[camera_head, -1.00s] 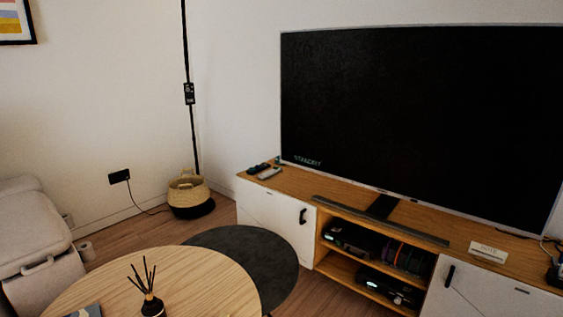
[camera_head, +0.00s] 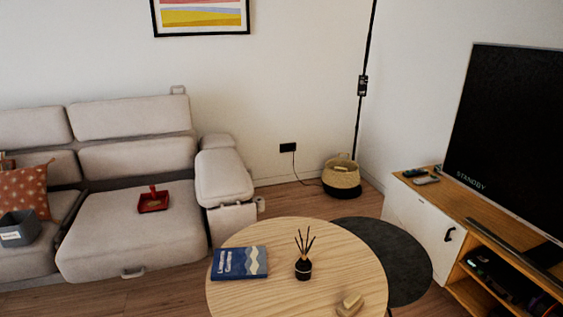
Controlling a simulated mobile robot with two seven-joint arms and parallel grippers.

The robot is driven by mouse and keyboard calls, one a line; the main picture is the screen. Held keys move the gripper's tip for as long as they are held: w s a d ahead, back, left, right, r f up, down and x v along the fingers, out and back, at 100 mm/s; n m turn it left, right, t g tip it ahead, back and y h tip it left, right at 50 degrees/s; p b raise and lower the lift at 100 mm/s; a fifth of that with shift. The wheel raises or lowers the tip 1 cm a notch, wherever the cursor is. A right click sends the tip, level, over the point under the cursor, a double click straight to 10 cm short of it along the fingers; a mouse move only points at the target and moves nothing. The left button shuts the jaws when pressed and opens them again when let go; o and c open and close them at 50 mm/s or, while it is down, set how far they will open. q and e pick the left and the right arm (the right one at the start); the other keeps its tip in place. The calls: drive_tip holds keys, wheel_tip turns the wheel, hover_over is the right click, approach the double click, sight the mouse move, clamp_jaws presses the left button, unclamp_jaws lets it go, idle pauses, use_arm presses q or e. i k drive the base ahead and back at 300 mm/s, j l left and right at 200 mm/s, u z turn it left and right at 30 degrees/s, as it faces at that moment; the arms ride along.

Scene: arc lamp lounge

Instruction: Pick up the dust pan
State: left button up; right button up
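A small red dust pan (camera_head: 153,201) lies on the seat of the light grey sofa (camera_head: 130,232), left of the middle of the head view. Its short handle points up and toward the sofa's back. Neither of my grippers shows in the view.
A round wooden coffee table (camera_head: 330,240) stands in front, with a blue book (camera_head: 240,262), a reed diffuser (camera_head: 303,268) and a small pale object on it. A dark round table (camera_head: 400,262) adjoins it. A grey bin (camera_head: 18,229) sits on the sofa's left. A TV cabinet (camera_head: 420,219) stands right.

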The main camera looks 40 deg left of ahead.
sight(154, 201)
drive_tip(key=u, duration=1.95)
